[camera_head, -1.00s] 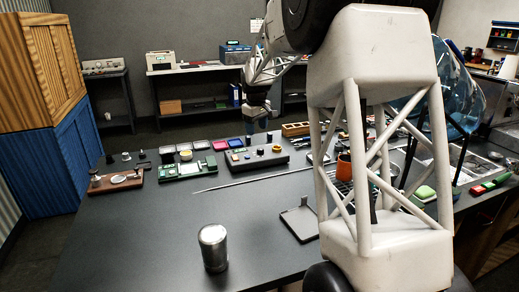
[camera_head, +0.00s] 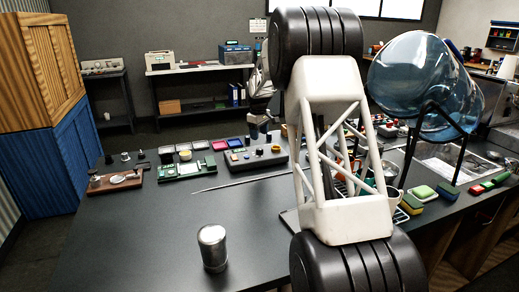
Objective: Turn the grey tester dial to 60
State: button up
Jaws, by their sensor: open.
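The tester (camera_head: 258,163) is a low dark grey box on the far part of the table. It carries several small coloured buttons and knobs, including a dark round knob (camera_head: 259,151) near its middle and a yellow one (camera_head: 276,149). I cannot tell for sure which is the grey dial, and its scale and setting are too small to read. My gripper (camera_head: 259,130) is small in the view, just above and behind the tester. It is open, appears empty, and looks apart from the knobs. My arm's links hide the table to the right of the tester.
A green circuit board (camera_head: 187,168) and a brown wooden block (camera_head: 115,181) lie left of the tester. A thin rod (camera_head: 240,182) lies in front of it. A metal canister (camera_head: 213,247) stands nearer. A large blue bottle (camera_head: 425,85) rests in a stand at right. The front left table is clear.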

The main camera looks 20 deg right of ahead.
aim_at(260, 149)
jog(key=shift+f, duration=0.15)
jog(key=shift+d+f, duration=0.1)
jog(key=shift+f, duration=3.65)
jog(key=c, duration=0.9)
